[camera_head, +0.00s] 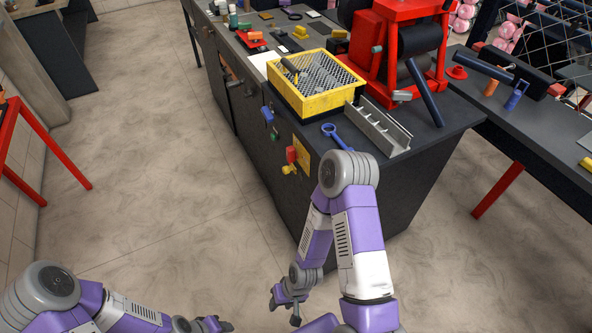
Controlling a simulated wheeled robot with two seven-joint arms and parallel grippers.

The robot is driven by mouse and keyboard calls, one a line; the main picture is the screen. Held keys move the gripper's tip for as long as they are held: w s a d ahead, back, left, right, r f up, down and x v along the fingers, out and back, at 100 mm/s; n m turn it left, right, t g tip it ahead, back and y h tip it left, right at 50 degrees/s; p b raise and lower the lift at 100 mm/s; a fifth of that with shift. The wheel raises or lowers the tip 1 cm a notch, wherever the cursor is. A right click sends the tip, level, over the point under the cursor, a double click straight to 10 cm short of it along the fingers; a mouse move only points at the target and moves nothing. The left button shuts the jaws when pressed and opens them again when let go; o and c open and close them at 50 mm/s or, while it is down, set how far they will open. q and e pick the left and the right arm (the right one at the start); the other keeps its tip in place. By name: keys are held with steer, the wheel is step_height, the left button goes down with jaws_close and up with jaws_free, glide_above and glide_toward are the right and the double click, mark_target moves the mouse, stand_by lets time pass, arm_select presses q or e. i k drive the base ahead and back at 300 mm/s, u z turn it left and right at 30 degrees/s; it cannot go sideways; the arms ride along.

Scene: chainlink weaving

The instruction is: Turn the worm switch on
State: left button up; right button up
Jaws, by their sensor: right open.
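A yellow plate (302,153) is mounted on the dark side of the workbench, with a red switch part (291,155) on it and a yellow knob (288,170) just below. Which part is the worm switch, and whether it is on or off, I cannot tell. My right gripper (284,308) is open and empty, low over the floor, well below the plate and apart from it. My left gripper (216,325) is at the bottom edge, partly cut off; its jaws are not clear.
The workbench top (450,120) holds a yellow crate (322,103), a grey metal channel (378,128), a blue wrench (336,135) and a red machine (366,45). Blue (267,115) and green (274,134) fittings protrude from its side. The floor left of it is clear.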

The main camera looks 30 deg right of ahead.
mark_target(291, 154)
steer(key=z, duration=0.35)
steer(key=i, duration=1)
steer(key=u, duration=0.25)
